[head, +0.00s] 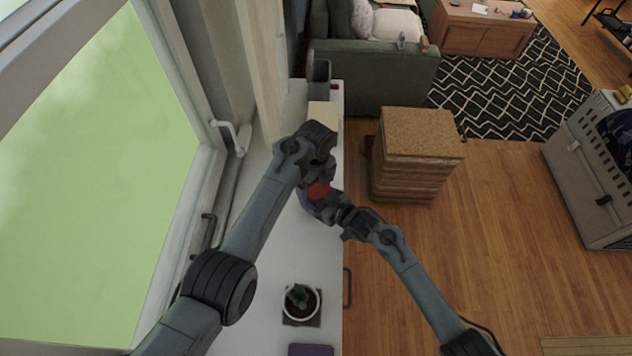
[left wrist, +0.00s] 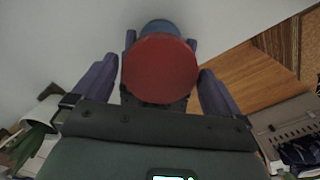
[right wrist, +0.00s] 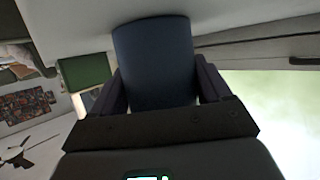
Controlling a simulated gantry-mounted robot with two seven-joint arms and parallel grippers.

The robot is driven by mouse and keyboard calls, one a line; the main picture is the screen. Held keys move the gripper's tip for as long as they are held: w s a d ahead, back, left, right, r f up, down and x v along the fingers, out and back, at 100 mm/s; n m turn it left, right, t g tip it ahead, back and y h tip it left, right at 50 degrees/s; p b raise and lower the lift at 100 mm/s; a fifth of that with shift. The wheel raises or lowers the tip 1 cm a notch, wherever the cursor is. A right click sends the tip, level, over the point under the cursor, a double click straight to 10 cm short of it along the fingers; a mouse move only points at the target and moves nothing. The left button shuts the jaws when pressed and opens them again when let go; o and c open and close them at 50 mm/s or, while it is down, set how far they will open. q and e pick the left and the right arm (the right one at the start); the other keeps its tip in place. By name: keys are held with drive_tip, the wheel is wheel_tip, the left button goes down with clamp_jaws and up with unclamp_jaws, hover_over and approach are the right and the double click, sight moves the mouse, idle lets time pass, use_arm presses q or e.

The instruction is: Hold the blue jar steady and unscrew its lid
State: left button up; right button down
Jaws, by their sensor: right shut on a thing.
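The blue jar (right wrist: 155,60) stands between the fingers of my right gripper (right wrist: 160,85), which is shut on its body. In the left wrist view a strip of the blue jar (left wrist: 160,27) shows beyond its round red lid (left wrist: 160,68). My left gripper (left wrist: 159,70) is open, with one finger on each side of the lid and only narrow gaps beside it. In the head view the red lid (head: 318,190) shows partly below my left wrist, and the jar is mostly hidden by my arms.
A cream box (head: 324,112) is at the counter's far end. The window (head: 90,180) borders the left side.

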use_arm(q)
drive_tip(key=c, duration=0.8)
drive_tip(key=n, duration=0.6)
drive_tip(key=shift+n, duration=0.4)
